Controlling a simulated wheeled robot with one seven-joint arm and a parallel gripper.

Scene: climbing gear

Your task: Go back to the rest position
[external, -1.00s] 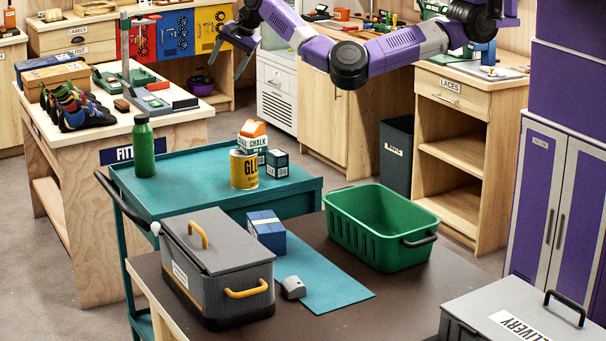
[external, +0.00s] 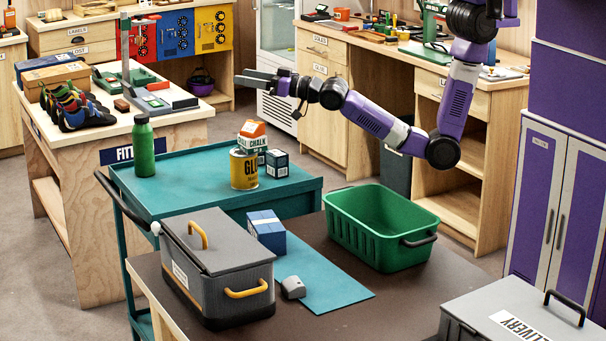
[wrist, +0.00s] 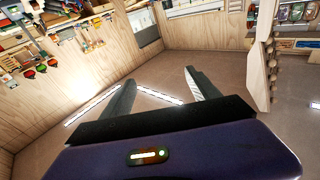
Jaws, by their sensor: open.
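My purple arm reaches in from the upper right in the external view, bent at a low elbow. My gripper (external: 257,82) points left, above and behind the teal cart, clear of everything around it. In the wrist view the two fingers of my gripper (wrist: 158,90) stand apart with nothing between them, and bare floor and wooden walls show beyond.
A teal cart (external: 205,194) carries a green bottle (external: 144,146), a glue can (external: 244,169) and small boxes. In front, a dark table (external: 405,312) holds a grey lidded box (external: 222,255) and a green basket (external: 347,228). Purple cabinets (external: 552,205) stand at right.

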